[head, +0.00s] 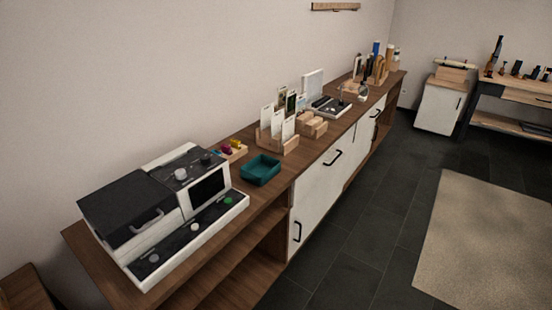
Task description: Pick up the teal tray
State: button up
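The teal tray (261,171) is a small, open, rectangular tray with raised walls. It rests on the long wooden counter (282,183), close to the front edge, just right of a large white and black machine. Its inside looks empty. My gripper does not show in the head view, so its state and its place relative to the tray are not visible.
The white and black machine (232,201) stands left of the tray. A small wooden holder (236,155) with colored items sits behind it. A wooden card rack (279,143) stands to the right. Dark floor (345,262) in front of the cabinets is clear; a beige rug (488,240) lies further right.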

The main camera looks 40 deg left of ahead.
aim_at(260, 170)
jog(key=u, duration=0.3)
jog(key=i, duration=1.5)
jog(key=u, duration=1.5)
jog(key=i, duration=0.9)
jog(key=u, duration=1.1)
jog(key=i, duration=0.35)
jog(key=u, duration=0.3)
